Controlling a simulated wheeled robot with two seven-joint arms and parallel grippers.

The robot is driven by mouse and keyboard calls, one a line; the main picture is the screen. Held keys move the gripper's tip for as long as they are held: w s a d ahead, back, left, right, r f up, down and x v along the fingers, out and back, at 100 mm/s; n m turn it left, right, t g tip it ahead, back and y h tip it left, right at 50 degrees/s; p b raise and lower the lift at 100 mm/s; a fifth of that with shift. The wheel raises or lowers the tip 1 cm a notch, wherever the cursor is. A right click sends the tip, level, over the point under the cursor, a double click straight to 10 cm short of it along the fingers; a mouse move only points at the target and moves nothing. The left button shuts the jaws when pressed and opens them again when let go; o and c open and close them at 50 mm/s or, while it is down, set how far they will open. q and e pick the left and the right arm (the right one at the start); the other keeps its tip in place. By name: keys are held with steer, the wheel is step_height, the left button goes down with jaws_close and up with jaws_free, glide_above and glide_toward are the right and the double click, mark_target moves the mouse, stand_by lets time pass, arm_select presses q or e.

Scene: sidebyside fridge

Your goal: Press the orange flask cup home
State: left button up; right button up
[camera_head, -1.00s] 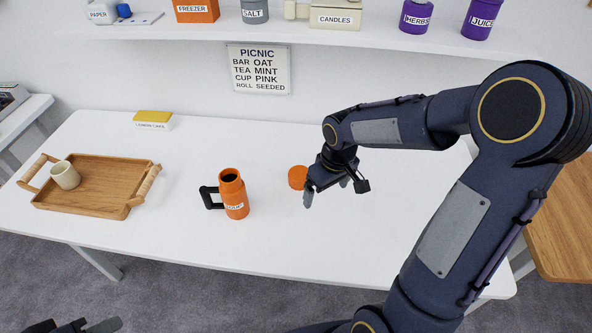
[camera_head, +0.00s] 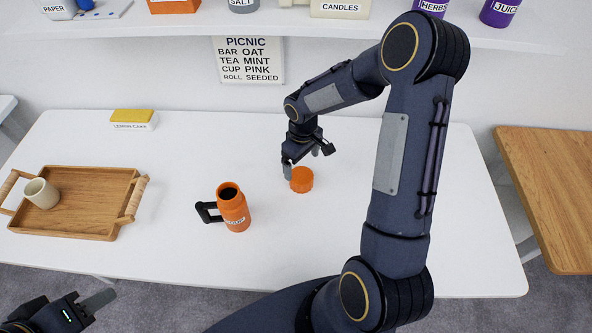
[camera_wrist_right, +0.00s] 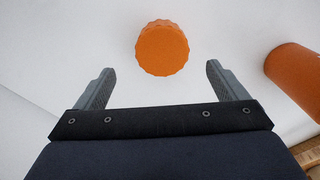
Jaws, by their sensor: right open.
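The orange flask (camera_head: 233,213) stands upright on the white table, labelled SOUP, with a black handle on its left and a dark open mouth. It also shows at the right edge of the right wrist view (camera_wrist_right: 295,72). The orange cup (camera_head: 301,180), short and ridged, sits on the table to the right of the flask and apart from it. In the right wrist view the cup (camera_wrist_right: 162,48) lies ahead of and between the open fingers (camera_wrist_right: 155,80), untouched. My left gripper (camera_head: 95,305) is low at the left, in front of the table.
A wooden tray (camera_head: 75,228) with a beige mug (camera_head: 41,193) is at the table's left. A yellow-topped box (camera_head: 133,119) stands at the back left. A shelf (camera_head: 330,29) with labelled containers runs above. A wooden surface (camera_head: 555,200) is at the right. The table's middle back is clear.

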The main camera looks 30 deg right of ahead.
mark_target(302, 175)
steer(key=shift+s+f+b, duration=0.25)
steer(key=shift+f+b, duration=0.25)
steer(key=shift+f, duration=0.55)
step_height(302, 175, down, 5)
steer(key=b, duration=0.3)
steer(key=shift+w+a, duration=0.1)
steer(key=shift+r, duration=0.15)
steer(key=c, duration=1.1)
steer(key=shift+o, duration=0.2)
steer(key=shift+r, duration=0.15)
step_height(302, 175, up, 10)
steer(key=p, duration=0.7)
